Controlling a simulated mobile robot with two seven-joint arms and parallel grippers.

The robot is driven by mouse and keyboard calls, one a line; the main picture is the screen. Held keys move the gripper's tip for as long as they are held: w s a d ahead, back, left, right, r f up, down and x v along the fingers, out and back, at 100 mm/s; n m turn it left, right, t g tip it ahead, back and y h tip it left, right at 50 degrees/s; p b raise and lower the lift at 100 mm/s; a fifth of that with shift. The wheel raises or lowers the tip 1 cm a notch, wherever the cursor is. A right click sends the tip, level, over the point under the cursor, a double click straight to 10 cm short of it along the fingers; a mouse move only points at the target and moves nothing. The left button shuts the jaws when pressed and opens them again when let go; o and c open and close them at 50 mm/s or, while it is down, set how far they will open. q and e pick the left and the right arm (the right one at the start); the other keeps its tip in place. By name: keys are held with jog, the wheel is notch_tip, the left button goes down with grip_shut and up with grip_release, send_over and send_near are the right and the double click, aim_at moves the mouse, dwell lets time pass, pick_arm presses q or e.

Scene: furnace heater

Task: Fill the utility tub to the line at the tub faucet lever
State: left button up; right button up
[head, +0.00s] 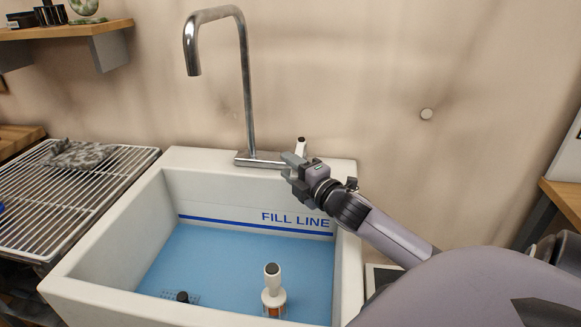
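The white utility tub (110,238) fills the middle of the head view. Its back wall carries a blue stripe and the words FILL LINE (295,219). Blue water (235,262) appears to cover the tub bottom, its edge a little below the stripe. The chrome tub faucet (246,85) stands on the back rim, with no stream visible under its spout. Its lever (300,147) has a white tip at the right end of the base. My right gripper (288,166) is at the lever, partly covering it; contact and finger opening are unclear. My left gripper is out of view.
A white-handled object (272,285) stands in the tub near the front. A dark-topped piece (182,297) sits by the drain. A wire rack (70,190) with a grey cloth (78,154) adjoins the tub on the left. A wooden shelf (70,30) hangs upper left.

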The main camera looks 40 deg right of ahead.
jog(key=shift+w, duration=0.15)
grip_shut()
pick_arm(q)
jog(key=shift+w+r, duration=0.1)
